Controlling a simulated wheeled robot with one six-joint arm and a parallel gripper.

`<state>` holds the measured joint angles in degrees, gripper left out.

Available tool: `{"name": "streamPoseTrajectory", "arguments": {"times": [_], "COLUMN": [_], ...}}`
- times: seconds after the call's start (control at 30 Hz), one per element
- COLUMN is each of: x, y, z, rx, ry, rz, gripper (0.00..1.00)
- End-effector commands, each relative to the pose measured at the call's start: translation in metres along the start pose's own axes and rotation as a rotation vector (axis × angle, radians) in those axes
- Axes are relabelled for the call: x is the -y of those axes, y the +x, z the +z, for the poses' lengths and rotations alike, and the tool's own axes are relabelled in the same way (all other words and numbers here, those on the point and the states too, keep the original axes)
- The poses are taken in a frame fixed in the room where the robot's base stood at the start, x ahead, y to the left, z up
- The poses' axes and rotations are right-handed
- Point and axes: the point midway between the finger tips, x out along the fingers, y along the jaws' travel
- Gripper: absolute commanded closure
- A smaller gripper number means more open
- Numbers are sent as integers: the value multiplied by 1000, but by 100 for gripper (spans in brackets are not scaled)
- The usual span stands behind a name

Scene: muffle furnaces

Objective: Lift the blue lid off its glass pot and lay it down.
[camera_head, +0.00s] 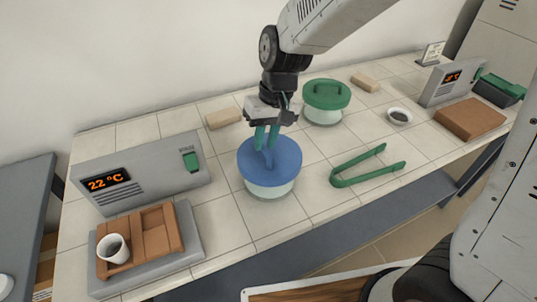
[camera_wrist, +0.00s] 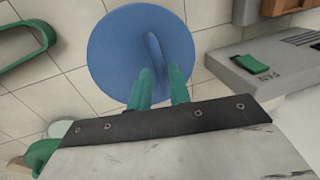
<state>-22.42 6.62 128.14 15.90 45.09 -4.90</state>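The blue lid (camera_head: 284,161) sits on its glass pot (camera_head: 268,191) in the middle of the counter. In the wrist view the lid (camera_wrist: 113,50) fills the upper middle, with its raised blue handle (camera_wrist: 153,45) on top. My gripper (camera_head: 267,146) is directly above the lid, pointing down. Its two green fingertips (camera_wrist: 160,78) stand apart at the near end of the handle, one to either side, with a gap between them. I cannot tell whether either finger touches the handle. The pot is hidden under the lid in the wrist view.
A pot with a green lid (camera_head: 326,94) stands behind right. Green tongs (camera_head: 367,167) lie to the right. A furnace controller (camera_head: 141,176) and brown block with a white cup (camera_head: 113,248) stand left. A small bowl (camera_head: 399,116) is farther right. Tiles between the blue pot and tongs are clear.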

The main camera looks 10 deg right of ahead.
Motion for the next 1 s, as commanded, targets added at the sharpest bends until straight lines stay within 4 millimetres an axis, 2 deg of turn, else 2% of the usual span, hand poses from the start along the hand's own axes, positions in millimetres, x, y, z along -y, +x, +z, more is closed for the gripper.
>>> {"name": "streamPoseTrajectory", "arguments": {"times": [0.1, 0.23, 0.47, 0.53, 1.0], "x": [0, 0, 0, 0, 0], "y": [18, 28, 28, 28, 24], "z": [-1, -1, -1, -1, -1], "rx": [3, 1, 0, 0, -1], "ry": [0, 0, 0, 0, 1], "rz": [0, 0, 0, 0, 0], "gripper": [81, 81, 81, 100, 100]}}
